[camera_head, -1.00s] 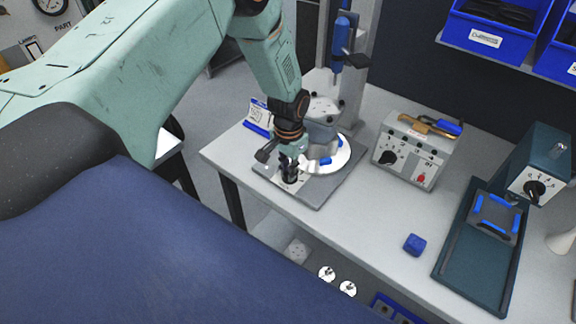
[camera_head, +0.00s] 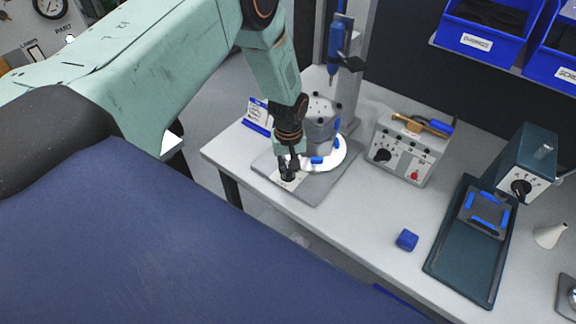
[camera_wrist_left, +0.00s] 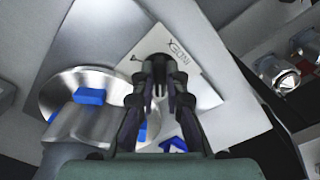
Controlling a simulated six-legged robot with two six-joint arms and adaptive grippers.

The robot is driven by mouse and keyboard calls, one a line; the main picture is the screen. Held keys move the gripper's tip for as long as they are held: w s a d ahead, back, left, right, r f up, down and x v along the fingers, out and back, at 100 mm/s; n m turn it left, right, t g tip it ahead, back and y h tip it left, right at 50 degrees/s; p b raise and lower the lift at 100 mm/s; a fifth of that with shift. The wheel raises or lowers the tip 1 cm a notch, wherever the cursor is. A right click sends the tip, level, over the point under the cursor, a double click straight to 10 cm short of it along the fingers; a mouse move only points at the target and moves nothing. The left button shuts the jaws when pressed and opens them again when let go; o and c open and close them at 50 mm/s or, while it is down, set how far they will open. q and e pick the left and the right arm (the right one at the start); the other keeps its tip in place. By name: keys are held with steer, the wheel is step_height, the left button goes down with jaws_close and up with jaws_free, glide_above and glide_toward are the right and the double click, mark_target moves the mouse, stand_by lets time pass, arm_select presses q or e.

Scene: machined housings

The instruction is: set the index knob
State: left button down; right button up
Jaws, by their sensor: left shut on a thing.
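The index plate, a pale label reading "INDEX" (camera_wrist_left: 178,52), lies on the grey base (camera_head: 318,190) of a fixture on the bench. My left gripper (camera_head: 287,174) points down at this plate, and its dark fingers (camera_wrist_left: 160,88) cover the spot beside the lettering in the left wrist view. The fingers are shut on the index knob, which is mostly hidden between them. Beside it, a grey machined housing (camera_head: 320,122) stands on a round bright turntable (camera_head: 340,157) with blue clamp pieces. My right gripper is not in view.
A blue screwdriver-like tool (camera_head: 337,40) hangs on a column behind the housing. To the right are a grey control box (camera_head: 408,150), a blue cube (camera_head: 406,240) and a dark green device with a tray (camera_head: 465,265). The bench front between them is clear.

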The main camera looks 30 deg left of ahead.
arm_select(q)
steer(key=shift+w+r+n, duration=0.25)
steer(key=shift+w+n, duration=0.1)
steer(key=shift+n, duration=0.75)
steer(key=c, duration=1.7)
jaws_free()
steer(key=o, duration=0.3)
steer(key=shift+s+f, duration=0.1)
steer(key=shift+s, duration=0.05)
step_height(320, 180, up, 12)
steer(key=shift+f, duration=0.1)
